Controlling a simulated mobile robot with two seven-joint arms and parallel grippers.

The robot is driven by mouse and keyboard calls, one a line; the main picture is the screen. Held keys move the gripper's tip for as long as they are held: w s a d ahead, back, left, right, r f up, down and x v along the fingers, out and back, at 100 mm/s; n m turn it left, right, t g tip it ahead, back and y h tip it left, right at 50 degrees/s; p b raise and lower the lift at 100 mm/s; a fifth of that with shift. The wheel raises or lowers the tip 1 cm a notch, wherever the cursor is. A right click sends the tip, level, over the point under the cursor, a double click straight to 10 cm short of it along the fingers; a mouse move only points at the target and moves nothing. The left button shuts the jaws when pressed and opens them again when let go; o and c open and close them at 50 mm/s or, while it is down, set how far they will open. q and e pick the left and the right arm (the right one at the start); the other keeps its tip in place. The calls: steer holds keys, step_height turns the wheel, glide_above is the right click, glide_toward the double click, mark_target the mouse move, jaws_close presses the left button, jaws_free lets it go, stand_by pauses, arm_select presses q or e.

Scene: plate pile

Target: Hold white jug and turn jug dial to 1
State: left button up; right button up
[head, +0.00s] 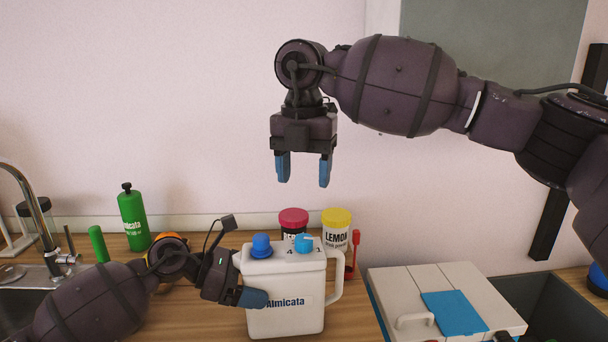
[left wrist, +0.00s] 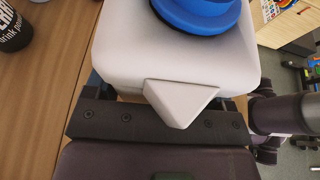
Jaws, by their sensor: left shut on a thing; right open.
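The white jug (head: 285,296) stands upright on the wooden counter, with a handle on its right and "Almicata" on its front. On its top are a blue cap (head: 262,245) at the left and a light blue dial (head: 304,242) at the right, with a 4 and a 1 printed near the dial. My left gripper (head: 252,298) is shut on the jug's left side. The left wrist view shows the jug's spout (left wrist: 180,98) and the blue cap (left wrist: 200,12) close up. My right gripper (head: 304,170) is open and empty, pointing down, above the jug.
A red-lidded jar (head: 293,218) and a yellow-lidded lemon jar (head: 336,222) stand behind the jug. A green bottle (head: 133,218) is at the left near the sink tap (head: 40,215). A white box with a blue panel (head: 440,300) is at the right.

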arm_select(q)
steer(key=o, duration=1.2)
